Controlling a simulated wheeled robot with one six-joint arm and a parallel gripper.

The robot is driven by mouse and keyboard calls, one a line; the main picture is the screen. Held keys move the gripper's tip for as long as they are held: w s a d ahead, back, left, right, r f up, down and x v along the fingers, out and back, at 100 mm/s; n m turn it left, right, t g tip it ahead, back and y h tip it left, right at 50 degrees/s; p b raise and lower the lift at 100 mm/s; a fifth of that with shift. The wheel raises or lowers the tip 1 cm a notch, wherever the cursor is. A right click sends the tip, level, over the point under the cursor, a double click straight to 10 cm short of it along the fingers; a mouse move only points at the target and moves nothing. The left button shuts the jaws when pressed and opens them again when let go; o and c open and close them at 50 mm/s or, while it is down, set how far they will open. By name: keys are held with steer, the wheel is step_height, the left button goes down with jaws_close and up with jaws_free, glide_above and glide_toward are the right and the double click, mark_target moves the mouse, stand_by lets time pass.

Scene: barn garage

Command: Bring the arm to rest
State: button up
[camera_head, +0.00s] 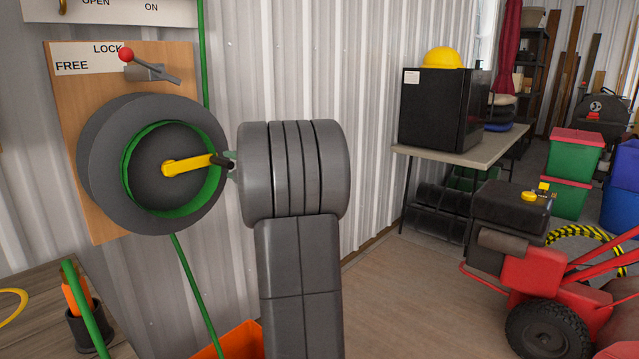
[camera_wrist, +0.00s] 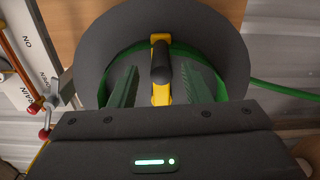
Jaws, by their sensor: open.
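My gripper (camera_wrist: 160,69) is open, its two green fingers on either side of the black knob (camera_wrist: 161,62) of the yellow crank (camera_wrist: 161,94) in the wrist view. I cannot tell whether they touch it. In the head view the crank (camera_head: 188,165) points right from the hub of the dark grey hose reel (camera_head: 97,165), its knob (camera_head: 221,161) towards me. My gripper (camera_head: 231,163) is mostly hidden there behind my grey arm. The green hose (camera_head: 192,288) is wound in the reel and hangs below it.
A red-knobbed lever (camera_head: 150,72) sits above the reel by a FREE/LOCK label. A wooden table (camera_head: 25,290) with a dark cup (camera_head: 88,328) is at lower left. An orange bin (camera_head: 240,342) stands below. A red machine (camera_head: 530,285) is at right; the floor between is clear.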

mark_target(223, 163)
steer(key=x, duration=0.5)
stand_by(0.3)
